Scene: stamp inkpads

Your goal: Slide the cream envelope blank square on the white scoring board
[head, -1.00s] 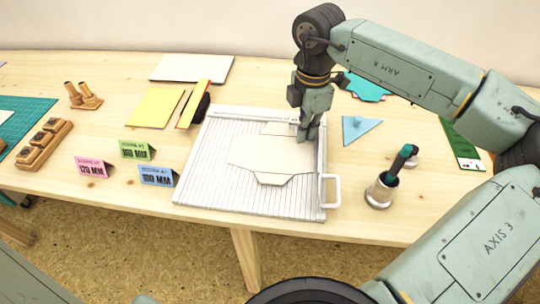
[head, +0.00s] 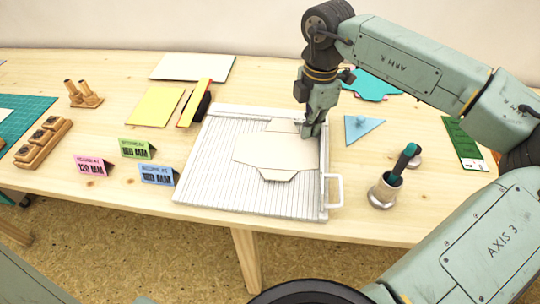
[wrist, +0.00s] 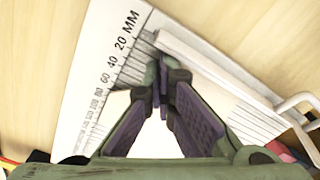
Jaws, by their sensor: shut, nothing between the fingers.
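The cream envelope blank (head: 270,155) lies flat on the white scoring board (head: 205,175), on the right half of its grooved face. Its right side is close to the board's right-hand rail; I cannot tell whether they touch. One flap points toward the front edge. My gripper (head: 309,134) is shut and empty, pointing down at the blank's back right part, by the rail; contact is unclear. In the wrist view, my gripper's fingertips (wrist: 162,82) meet near the board's corner, with the ruler print (wrist: 110,70) to the left and the pale blank (wrist: 155,138) partly hidden behind the fingers.
Yellow sheets (head: 154,107) and a dark block lie behind left. A white handle (head: 335,190) sticks out at the board's right.

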